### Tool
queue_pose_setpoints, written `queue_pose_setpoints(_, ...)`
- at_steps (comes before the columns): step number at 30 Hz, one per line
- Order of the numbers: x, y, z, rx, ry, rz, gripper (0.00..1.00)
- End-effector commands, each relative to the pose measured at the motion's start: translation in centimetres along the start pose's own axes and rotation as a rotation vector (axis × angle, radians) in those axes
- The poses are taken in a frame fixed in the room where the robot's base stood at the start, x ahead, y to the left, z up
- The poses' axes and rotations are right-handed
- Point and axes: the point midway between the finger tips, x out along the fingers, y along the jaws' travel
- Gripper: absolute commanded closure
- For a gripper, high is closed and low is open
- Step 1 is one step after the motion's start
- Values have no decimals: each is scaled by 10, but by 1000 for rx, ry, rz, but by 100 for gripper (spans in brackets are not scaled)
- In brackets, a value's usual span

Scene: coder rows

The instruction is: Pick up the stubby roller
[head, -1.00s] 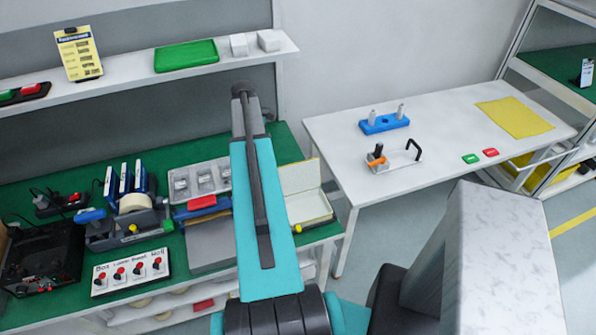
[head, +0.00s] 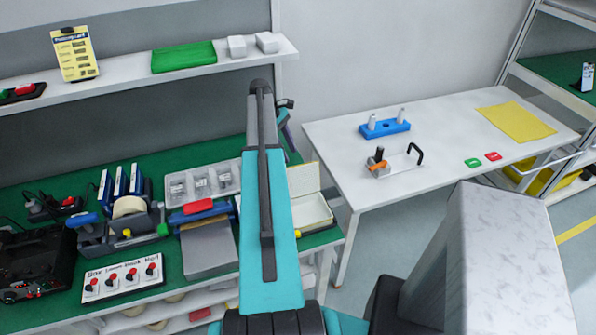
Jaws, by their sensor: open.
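A blue stand (head: 385,128) on the white table at the right holds two small pale rollers upright. The left roller (head: 372,121) looks a little shorter than the right roller (head: 401,115). They are too small to tell for certain which is the stubby one. Both stand apart, with nothing touching them from my arm. My raised arm fills the middle of the view, and a small dark and teal part of its far end shows just right of it. My gripper's fingers do not show; the arm hides that area.
The white table (head: 345,165) also carries a tray with a black handle (head: 405,161), green and red tags and a yellow sheet (head: 515,122). A green bench at the left is crowded with devices. A shelf (head: 130,80) hangs above it. A marbled pillar (head: 510,260) stands front right.

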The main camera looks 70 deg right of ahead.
Motion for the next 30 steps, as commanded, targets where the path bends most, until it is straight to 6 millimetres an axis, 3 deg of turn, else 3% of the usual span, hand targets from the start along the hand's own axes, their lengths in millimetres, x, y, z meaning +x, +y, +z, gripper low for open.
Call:
queue_pose_setpoints(9, 19, -1, 1, 1, 0, -1, 59)
queue_pose_setpoints(23, 23, -1, 2, 1, 0, -2, 59)
queue_pose_setpoints(30, 41, -4, 5, 1, -1, -3, 59)
